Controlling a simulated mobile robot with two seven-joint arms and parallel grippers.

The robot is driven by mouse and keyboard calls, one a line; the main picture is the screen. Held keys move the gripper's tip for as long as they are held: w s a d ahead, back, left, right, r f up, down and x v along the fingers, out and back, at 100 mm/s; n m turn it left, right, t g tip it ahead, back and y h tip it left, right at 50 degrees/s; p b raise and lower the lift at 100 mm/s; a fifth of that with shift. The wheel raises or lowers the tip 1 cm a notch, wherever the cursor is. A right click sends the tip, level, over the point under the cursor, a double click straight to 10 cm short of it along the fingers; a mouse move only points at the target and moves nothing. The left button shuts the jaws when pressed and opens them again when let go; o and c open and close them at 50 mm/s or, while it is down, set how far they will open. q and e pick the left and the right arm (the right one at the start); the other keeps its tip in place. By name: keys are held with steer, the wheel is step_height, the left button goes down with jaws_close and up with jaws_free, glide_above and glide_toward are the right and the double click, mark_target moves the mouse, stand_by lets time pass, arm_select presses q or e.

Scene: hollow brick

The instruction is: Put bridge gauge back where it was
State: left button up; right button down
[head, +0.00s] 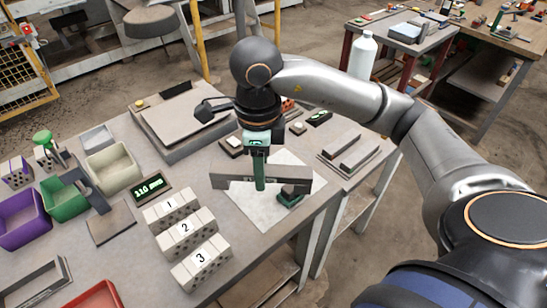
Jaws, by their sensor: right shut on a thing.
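My right gripper (260,178), with green fingers, is shut on the middle of the bridge gauge (228,179). The gauge is a dark grey bar with short legs at its ends. It appears above the white sheet (262,212) on the table; I cannot tell whether it touches anything below. A small dark red and green object (291,195) shows by the gauge's right end, partly hidden by it. My left gripper is not in view.
Hollow bricks marked 1 (171,208), 2 (187,232) and 3 (202,262) stand in front. A green-lit display (150,187) and a beige bin (113,168) are left. A grey plate (182,118) lies behind. Two grey bars (350,147) lie at the right.

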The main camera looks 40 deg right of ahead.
steer(key=w+d+f, duration=0.2)
steer(key=w, duration=0.1)
steer(key=w+d+f, duration=0.2)
steer(key=w+f, duration=0.1)
steer(key=w+d+f, duration=0.3)
steer(key=w, duration=0.1)
steer(key=shift+f, duration=0.2)
steer(key=shift+w+d+f, duration=0.3)
steer(key=shift+w+f, duration=0.15)
steer(key=shift+f, duration=1.65)
steer(key=shift+f, duration=0.1)
steer(key=c, duration=0.5)
jaws_free()
steer(key=shift+f, duration=0.1)
step_height(320, 180, up, 12)
steer(key=shift+r, duration=0.2)
